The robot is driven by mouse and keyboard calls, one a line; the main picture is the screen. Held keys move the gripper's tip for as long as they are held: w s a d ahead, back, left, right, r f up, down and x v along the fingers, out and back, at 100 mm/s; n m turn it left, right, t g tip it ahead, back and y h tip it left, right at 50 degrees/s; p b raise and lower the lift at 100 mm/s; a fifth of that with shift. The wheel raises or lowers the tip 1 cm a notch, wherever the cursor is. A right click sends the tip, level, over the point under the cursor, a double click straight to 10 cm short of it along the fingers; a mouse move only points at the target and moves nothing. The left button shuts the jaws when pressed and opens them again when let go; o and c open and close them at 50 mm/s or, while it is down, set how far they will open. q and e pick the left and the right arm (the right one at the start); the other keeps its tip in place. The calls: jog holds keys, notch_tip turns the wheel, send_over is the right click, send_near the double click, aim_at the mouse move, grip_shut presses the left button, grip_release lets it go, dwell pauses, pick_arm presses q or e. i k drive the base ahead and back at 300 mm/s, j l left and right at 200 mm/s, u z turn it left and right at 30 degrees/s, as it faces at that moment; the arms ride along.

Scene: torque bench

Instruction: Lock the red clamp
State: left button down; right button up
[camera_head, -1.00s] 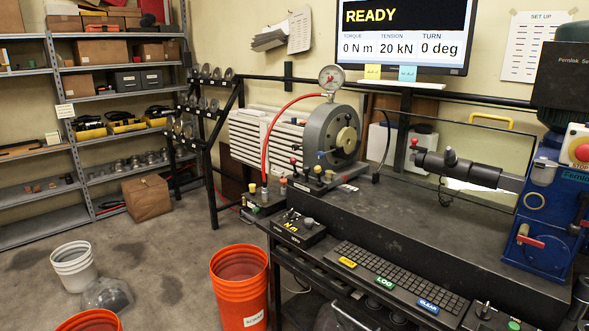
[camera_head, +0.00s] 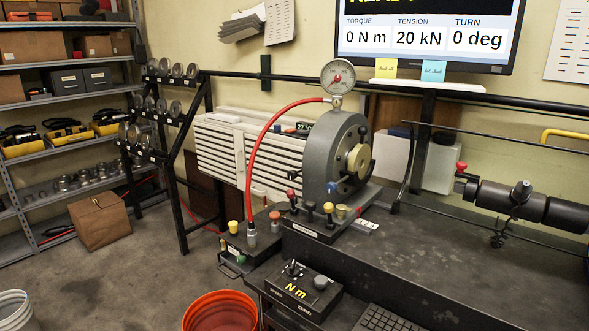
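No part is plainly marked as the red clamp. A small lever with a dark red knob (camera_head: 291,194) stands at the left front of the grey round load cell (camera_head: 338,150), among levers with blue and black knobs. Another red knob (camera_head: 461,168) sits upright on the left end of the dark cylindrical tool (camera_head: 515,200) at the right. I cannot tell whether either is locked. Neither of my grippers is in view.
A red hose (camera_head: 250,150) arcs from the gauge (camera_head: 338,77) to a dark pump block (camera_head: 250,243). An Nm control box (camera_head: 302,290) and keyboard (camera_head: 385,318) lie in front. The bench top (camera_head: 420,250) has free room. An orange bucket (camera_head: 220,312) stands below.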

aim_at(290, 193)
jog(key=i+j+z, duration=0.25)
jog(key=i+j, duration=0.4)
jog(key=i+j+z, duration=0.2)
jog(key=i+j, duration=0.35)
jog(key=j, duration=0.2)
